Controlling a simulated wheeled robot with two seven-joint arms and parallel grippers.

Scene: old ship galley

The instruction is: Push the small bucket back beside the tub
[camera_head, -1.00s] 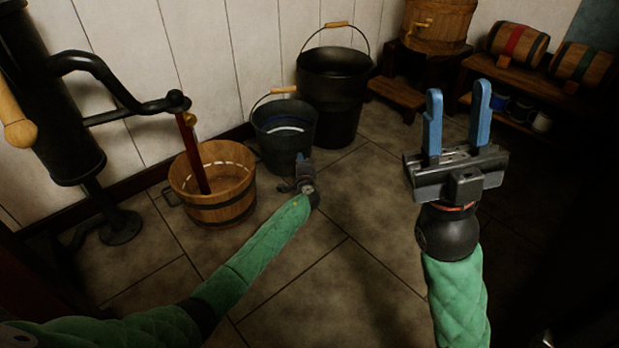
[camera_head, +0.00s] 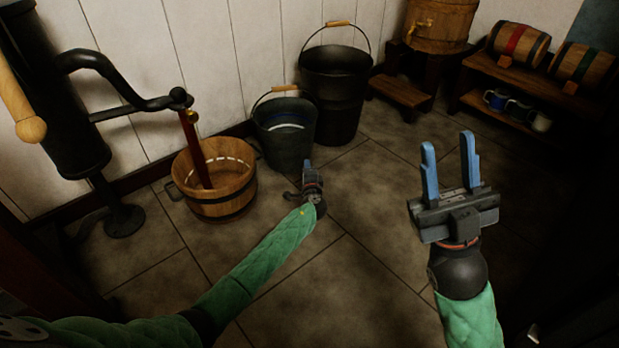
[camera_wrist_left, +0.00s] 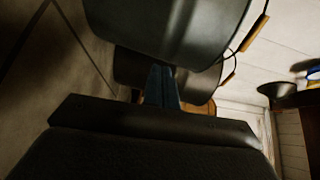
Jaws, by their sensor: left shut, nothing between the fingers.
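The small bucket (camera_head: 286,140), dark with a wooden grip on its handle, stands upright on the floor just right of and behind the wooden tub (camera_head: 214,200). A narrow gap shows between them. My left gripper (camera_head: 307,168) is shut and empty, low at the small bucket's front right side; I cannot tell whether it touches. In the left wrist view its blue fingertips (camera_wrist_left: 162,82) show against dark buckets, the small bucket (camera_wrist_left: 165,28) filling the top. My right gripper (camera_head: 448,145) is open and empty, raised above the floor on the right.
A large dark bucket (camera_head: 335,92) stands close behind and right of the small bucket. A black pump (camera_head: 60,100) stands left of the tub. A low bench (camera_head: 520,90) with kegs is at the back right. The middle floor is clear.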

